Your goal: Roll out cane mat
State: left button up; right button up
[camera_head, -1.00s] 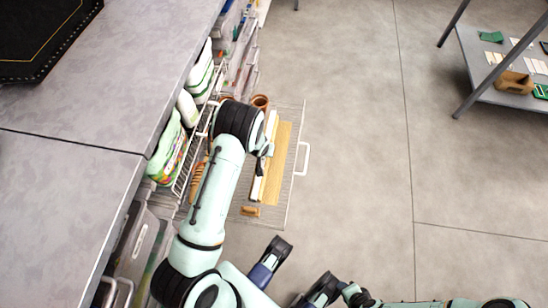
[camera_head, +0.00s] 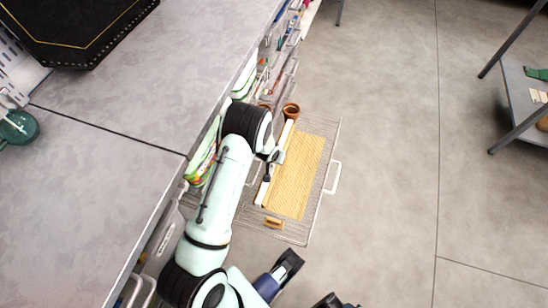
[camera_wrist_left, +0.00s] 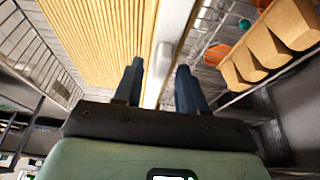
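The cane mat (camera_head: 300,175) lies spread as a yellow sheet in a pulled-out wire drawer (camera_head: 295,233). A white bar (camera_head: 264,193) runs along its left edge. In the left wrist view the mat (camera_wrist_left: 95,35) fills the upper left, with the white bar (camera_wrist_left: 178,22) beside it. My left gripper (camera_head: 272,158) is low over the bar. In the left wrist view its fingers (camera_wrist_left: 160,68) stand apart on either side of the bar, with visible gaps. A small white knob on the bar shows between them.
A brown pot (camera_head: 291,110) stands behind the mat and a small wooden block (camera_head: 273,222) lies in front of it. The drawer has a white handle (camera_head: 333,178). A grey counter (camera_head: 130,90) borders the left; open floor (camera_head: 390,140) lies right.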

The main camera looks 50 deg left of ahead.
pick_arm(q)
jog(key=p+v, duration=0.3)
jog(key=v, duration=1)
jog(key=shift+r+p, duration=0.15)
jog(key=shift+p, duration=0.15)
pick_arm(e)
jog(key=s+a+r+g+y, duration=0.1)
jog(key=s+a+r+g, duration=0.1)
jog(key=s+r, duration=0.2)
jog(key=shift+s+a+r, duration=0.2)
jog(key=shift+s+a, duration=0.1)
jog(key=shift+s, duration=0.5)
pick_arm(q)
jog(key=shift+s, duration=0.15)
